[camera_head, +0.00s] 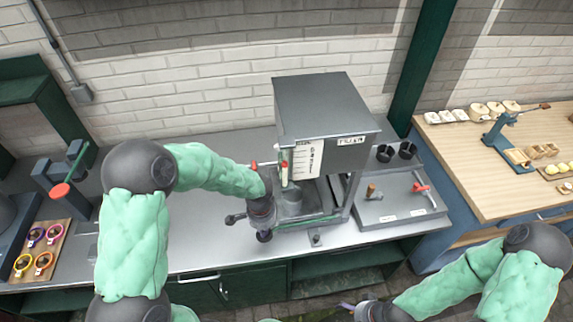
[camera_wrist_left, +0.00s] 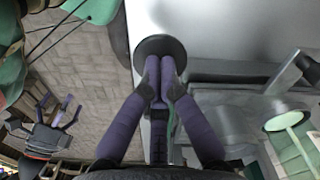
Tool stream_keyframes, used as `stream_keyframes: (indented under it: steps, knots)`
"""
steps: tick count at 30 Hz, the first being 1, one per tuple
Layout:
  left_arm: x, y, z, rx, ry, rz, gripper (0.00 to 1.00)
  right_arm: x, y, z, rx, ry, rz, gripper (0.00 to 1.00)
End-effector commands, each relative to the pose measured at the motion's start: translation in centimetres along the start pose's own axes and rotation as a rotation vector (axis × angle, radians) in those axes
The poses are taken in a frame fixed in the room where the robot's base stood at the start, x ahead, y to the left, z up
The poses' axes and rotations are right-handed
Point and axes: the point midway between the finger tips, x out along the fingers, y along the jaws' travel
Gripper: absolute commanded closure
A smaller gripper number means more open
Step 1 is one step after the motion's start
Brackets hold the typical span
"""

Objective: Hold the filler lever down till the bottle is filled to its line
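The filler (camera_head: 325,110) is a grey box on a stand with a labelled front, in the middle of the counter in the head view. My left gripper (camera_wrist_left: 160,78) has its fingertips together against or just above a dark round knob (camera_wrist_left: 160,46), which looks like the lever's end; whether they touch is unclear. In the head view, the knob (camera_head: 264,236) shows below my left wrist, at the filler's left front. A pale green upright tube (camera_head: 284,168) shows at the filler's front. The bottle and its line cannot be made out clearly. My right gripper (camera_head: 350,307) is low in front of the counter, empty, fingers apart.
A board with a red-handled tool (camera_head: 421,188) and two dark cups (camera_head: 395,152) lie right of the filler. A wooden table (camera_head: 480,170) holds several small items at the right. Several coloured rings (camera_head: 37,237) lie at the left. The counter's front edge is close to my left gripper.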

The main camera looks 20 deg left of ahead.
Motion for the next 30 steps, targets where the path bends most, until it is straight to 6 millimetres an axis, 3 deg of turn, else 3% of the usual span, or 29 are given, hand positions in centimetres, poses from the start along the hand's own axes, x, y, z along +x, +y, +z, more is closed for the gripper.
stream_keyframes:
  steps: [12,30]
  knots:
    - [1.8,0.1,0.1,0.000,-0.002,0.001,1.00,1.5,0.5,-0.1,0.000,0.000,0.000,0.03]
    - [1.9,0.1,-0.1,0.000,-0.001,0.001,1.00,1.8,0.7,-0.1,0.000,0.000,0.000,0.03]
